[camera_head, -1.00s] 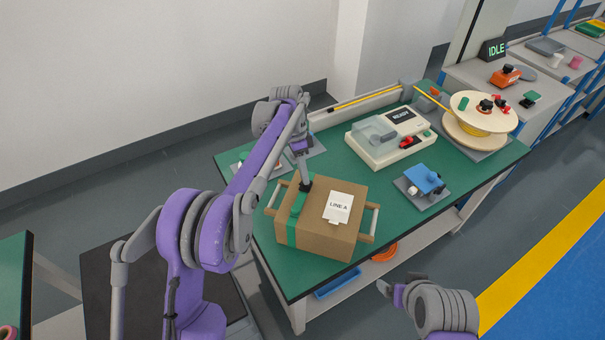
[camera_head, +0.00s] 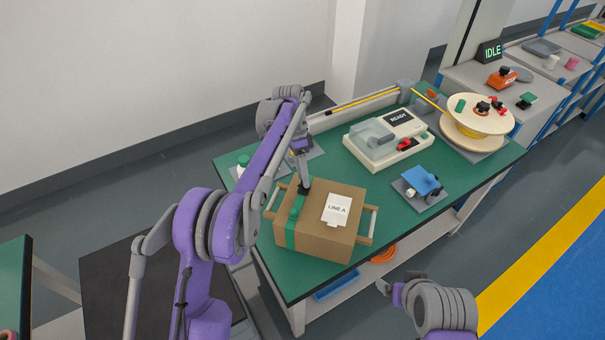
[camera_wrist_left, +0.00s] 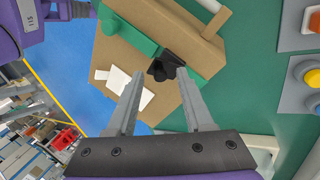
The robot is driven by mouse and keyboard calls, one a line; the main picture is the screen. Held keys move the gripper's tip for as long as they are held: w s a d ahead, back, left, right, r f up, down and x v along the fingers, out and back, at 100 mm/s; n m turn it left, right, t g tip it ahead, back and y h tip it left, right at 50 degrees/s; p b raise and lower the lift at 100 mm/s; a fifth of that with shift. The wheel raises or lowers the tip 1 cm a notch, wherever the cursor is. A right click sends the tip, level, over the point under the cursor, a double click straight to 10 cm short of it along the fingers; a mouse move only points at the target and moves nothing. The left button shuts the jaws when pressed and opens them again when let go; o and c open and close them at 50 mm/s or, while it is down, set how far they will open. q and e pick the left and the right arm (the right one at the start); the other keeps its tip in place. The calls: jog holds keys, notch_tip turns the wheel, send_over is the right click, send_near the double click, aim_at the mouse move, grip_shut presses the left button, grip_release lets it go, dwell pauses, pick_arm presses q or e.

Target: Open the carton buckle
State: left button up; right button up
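A brown carton (camera_head: 325,235) with a green strap (camera_head: 291,232) and a white "LINE A" label (camera_head: 337,209) sits on the green table. A black buckle (camera_wrist_left: 163,68) is on the strap in the left wrist view. My left gripper (camera_wrist_left: 157,78) is open, with one finger on each side of the buckle; I cannot tell whether they touch it. In the head view my left gripper (camera_head: 303,187) is over the carton's top and mostly hides the buckle. My right gripper (camera_head: 388,288) is in front of the table, away from the carton; its opening is unclear.
A machine marked "READY" (camera_head: 388,137), a blue-topped fixture (camera_head: 421,181) and a cable reel (camera_head: 478,117) stand on the table (camera_head: 300,275). The carton has handles at both sides. Small items lie behind my left arm.

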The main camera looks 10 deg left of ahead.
pick_arm(q)
jog(key=shift+r, duration=0.1)
jog(key=p+v, duration=0.2)
jog(key=v, duration=0.8)
jog(key=shift+w+r, duration=0.2)
jog(key=shift+r, duration=0.1)
pick_arm(e)
jog(key=w+r, duration=0.1)
jog(key=r, duration=0.2)
jog(key=shift+w, duration=0.35)
pick_arm(q)
jog(key=shift+s, duration=0.1)
pick_arm(e)
jog(key=shift+s, duration=0.1)
pick_arm(q)
jog(key=s+n+t+b, duration=0.8)
jog(key=s+b, duration=0.1)
jog(key=b, duration=0.5)
jog(key=x, duration=1.1)
jog(key=shift+f+b, duration=0.2)
jog(key=shift+b, duration=0.2)
pick_arm(e)
jog(key=s+f, duration=0.2)
jog(key=f, duration=0.7)
jog(key=s+f+g, duration=0.1)
jog(key=s+f, duration=0.2)
jog(key=f, duration=0.6)
jog(key=shift+s+f, duration=0.15)
